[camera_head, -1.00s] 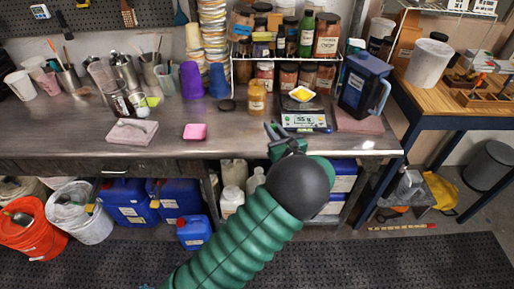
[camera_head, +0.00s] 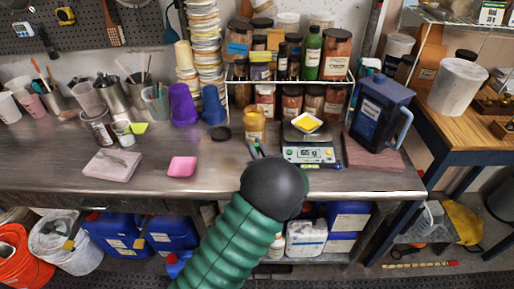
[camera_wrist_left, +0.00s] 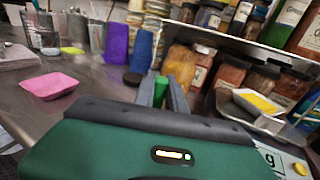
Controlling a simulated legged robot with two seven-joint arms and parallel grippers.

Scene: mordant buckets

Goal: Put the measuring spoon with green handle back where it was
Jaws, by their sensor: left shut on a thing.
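My left gripper (camera_head: 257,150) is just in front of the open jar of yellow powder (camera_head: 255,124), left of the scale. In the left wrist view its jaws (camera_wrist_left: 161,92) are shut on a narrow green piece (camera_wrist_left: 160,88), which looks like the green handle of the measuring spoon. The spoon's bowl is hidden. The jar (camera_wrist_left: 180,66) stands just beyond the fingertips there; I cannot tell whether the spoon touches it. The scale (camera_head: 308,152) carries a white dish of yellow powder (camera_head: 306,123). My right gripper is not in view.
A pink weighing dish (camera_head: 181,167) and a pale block with a utensil (camera_head: 112,165) lie to the left. A black lid (camera_head: 221,133) lies beside purple and blue cups (camera_head: 184,104). A blue pitcher (camera_head: 378,112) stands at right. The front strip of bench is mostly clear.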

